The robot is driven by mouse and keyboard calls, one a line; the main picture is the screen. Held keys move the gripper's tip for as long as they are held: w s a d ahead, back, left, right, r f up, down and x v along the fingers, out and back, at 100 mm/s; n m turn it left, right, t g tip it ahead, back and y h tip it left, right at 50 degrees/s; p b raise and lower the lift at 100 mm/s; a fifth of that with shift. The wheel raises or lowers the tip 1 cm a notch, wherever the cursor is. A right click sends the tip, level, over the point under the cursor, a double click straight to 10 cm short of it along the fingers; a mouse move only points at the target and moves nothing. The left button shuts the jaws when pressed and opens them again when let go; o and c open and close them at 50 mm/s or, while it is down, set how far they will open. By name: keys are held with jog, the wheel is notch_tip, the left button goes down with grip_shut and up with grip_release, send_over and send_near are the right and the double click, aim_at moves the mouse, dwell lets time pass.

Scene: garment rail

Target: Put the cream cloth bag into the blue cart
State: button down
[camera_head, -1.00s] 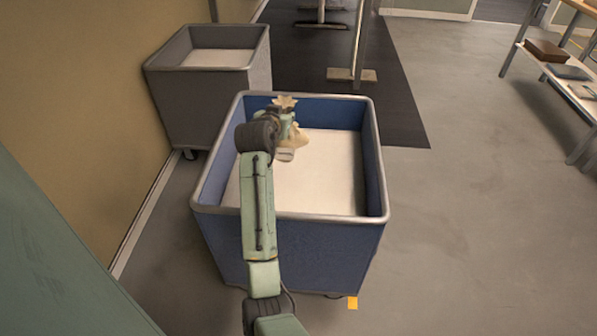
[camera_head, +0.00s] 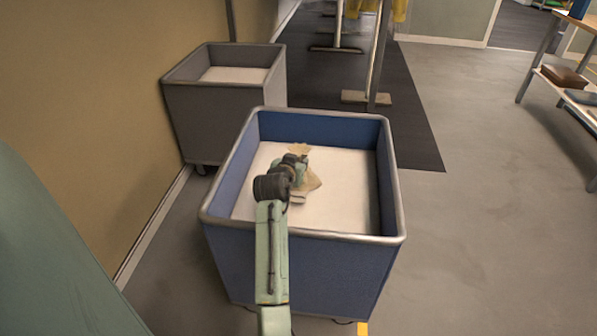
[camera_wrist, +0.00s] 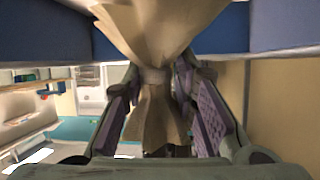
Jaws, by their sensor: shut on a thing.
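The cream cloth bag (camera_head: 313,181) shows in the head view within the blue cart's opening, partly hidden behind my wrist. In the wrist view the bag (camera_wrist: 150,35) hangs with its gathered neck between my fingers. My gripper (camera_wrist: 157,80) is shut on that neck; in the head view my gripper (camera_head: 300,164) is over the left-middle of the cart. The blue cart (camera_head: 300,262) has a grey rim and a white floor. I cannot tell whether the bag touches the floor.
A grey cart (camera_head: 212,115) stands behind and left, by the tan wall (camera_head: 100,90). A garment rail's base (camera_head: 366,97) is on the dark mat behind. A shelf table (camera_head: 560,85) stands at the right. The floor to the right is clear.

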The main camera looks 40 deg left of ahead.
jog(key=shift+f, duration=1.85)
jog(key=c, duration=1.3)
grip_release()
jog(key=shift+p, duration=0.3)
jog(key=shift+s+d, duration=0.15)
jog(key=shift+s, duration=0.1)
jog(key=b+v, duration=0.1)
jog(key=v, duration=0.6)
jog(key=o, duration=1.3)
